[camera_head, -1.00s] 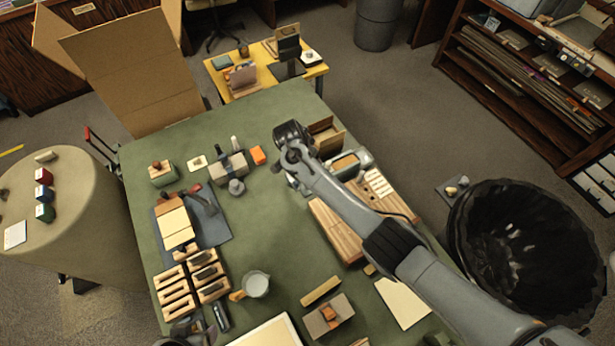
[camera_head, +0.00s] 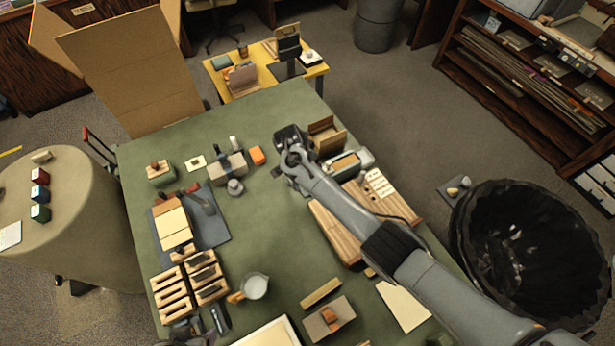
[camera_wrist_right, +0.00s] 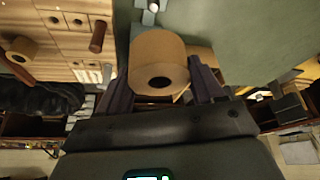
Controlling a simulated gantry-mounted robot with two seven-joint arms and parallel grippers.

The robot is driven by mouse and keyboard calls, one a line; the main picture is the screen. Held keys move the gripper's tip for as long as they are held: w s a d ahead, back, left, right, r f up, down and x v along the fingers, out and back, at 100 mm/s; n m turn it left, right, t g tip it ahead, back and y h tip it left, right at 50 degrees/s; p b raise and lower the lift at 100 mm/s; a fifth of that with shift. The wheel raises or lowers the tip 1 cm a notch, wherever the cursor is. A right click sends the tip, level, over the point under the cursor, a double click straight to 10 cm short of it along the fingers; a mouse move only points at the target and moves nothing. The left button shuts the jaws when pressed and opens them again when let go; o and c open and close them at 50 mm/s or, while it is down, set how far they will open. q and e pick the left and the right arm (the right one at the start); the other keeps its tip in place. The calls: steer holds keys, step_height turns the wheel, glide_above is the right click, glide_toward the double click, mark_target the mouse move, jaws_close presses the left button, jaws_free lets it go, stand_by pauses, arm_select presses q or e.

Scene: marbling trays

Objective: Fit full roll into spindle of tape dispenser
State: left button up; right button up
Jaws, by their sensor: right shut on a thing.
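A tan-brown roll (camera_wrist_right: 158,62) with a dark core hole sits between the two fingers of my right gripper (camera_wrist_right: 160,90) in the right wrist view. The fingers press on its sides. In the head view my right gripper (camera_head: 292,160) is over the middle of the green table; the roll is hidden there. A grey body with a brown top (camera_head: 347,163), right of the gripper, may be the tape dispenser; I cannot make out its spindle. A dark grey part at the bottom left edge (camera_head: 187,332) may be my left gripper; its fingers are unclear.
Another roll (camera_wrist_right: 20,50) shows in the right wrist view.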

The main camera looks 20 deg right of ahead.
steer(key=shift+f+b, duration=0.55)
steer(key=shift+f, duration=0.25)
steer(key=shift+f+b, duration=0.6)
steer(key=shift+f, duration=0.2)
steer(key=shift+f+b, duration=0.75)
steer(key=shift+f, duration=0.2)
steer(key=shift+f+b, duration=0.75)
steer(key=shift+f, duration=0.15)
steer(key=shift+f+b, duration=0.65)
steer(key=shift+f, duration=0.2)
steer(key=shift+f+b, duration=0.75)
steer(key=shift+f, duration=0.15)
steer(key=shift+f+b, duration=0.75)
steer(key=shift+f, duration=0.15)
steer(key=shift+p, duration=0.35)
